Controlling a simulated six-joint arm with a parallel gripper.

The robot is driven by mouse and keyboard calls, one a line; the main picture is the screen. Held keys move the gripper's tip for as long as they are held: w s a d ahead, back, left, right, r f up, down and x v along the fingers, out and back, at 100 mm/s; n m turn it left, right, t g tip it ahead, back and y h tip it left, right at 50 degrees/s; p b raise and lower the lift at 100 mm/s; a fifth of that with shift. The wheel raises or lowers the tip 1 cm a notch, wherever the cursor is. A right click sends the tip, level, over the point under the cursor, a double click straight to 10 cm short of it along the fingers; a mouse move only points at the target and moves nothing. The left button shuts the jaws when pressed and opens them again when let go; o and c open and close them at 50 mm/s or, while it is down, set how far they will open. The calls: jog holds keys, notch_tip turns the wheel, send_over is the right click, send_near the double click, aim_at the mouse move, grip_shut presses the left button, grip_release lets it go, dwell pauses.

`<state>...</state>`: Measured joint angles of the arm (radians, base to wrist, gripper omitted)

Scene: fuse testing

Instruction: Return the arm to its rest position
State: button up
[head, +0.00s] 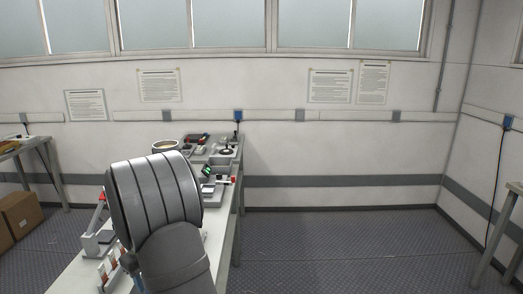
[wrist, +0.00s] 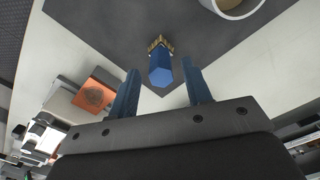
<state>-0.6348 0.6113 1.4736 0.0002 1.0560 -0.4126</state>
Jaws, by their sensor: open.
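My gripper (wrist: 160,68) shows in the wrist view with its two blue fingers apart. A blue faceted piece with a brass-coloured toothed end (wrist: 160,62) shows in the gap between the fingertips, in front of a dark grey surface (wrist: 110,25). The fingers do not appear to touch it; I cannot tell its depth or whether it stands on that surface. In the head view my arm rises over the workbench (head: 70,276), and its large grey links cover much of the bench. The gripper itself is hidden there.
A round light-rimmed container (head: 165,146) and a device with a small green screen (head: 206,170) stand on the bench. A red-handled fixture (head: 99,222) is left of my arm. The wrist view shows an orange-topped block (wrist: 94,96). The floor right of the bench (head: 330,245) is clear.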

jog(key=shift+f, duration=0.9)
notch_tip(320, 180, up, 12)
jog(key=r, duration=0.1)
notch_tip(320, 180, down, 12)
jog(key=shift+f, duration=0.2)
jog(key=shift+r, duration=0.2)
notch_tip(320, 180, up, 4)
jog(key=shift+f, duration=0.15)
jog(key=d+r, duration=0.7)
jog(key=d, duration=0.5)
jog(key=w+d+f+m, duration=0.3)
jog(key=d+f+m, duration=0.1)
jog(key=d+f, duration=0.4)
jog(key=w+d+f+m, duration=0.3)
jog(key=d+f, duration=0.5)
jog(key=s+d+f+m, duration=0.1)
jog(key=d+f+m, duration=0.4)
jog(key=f, duration=0.4)
jog(key=shift+s, duration=0.3)
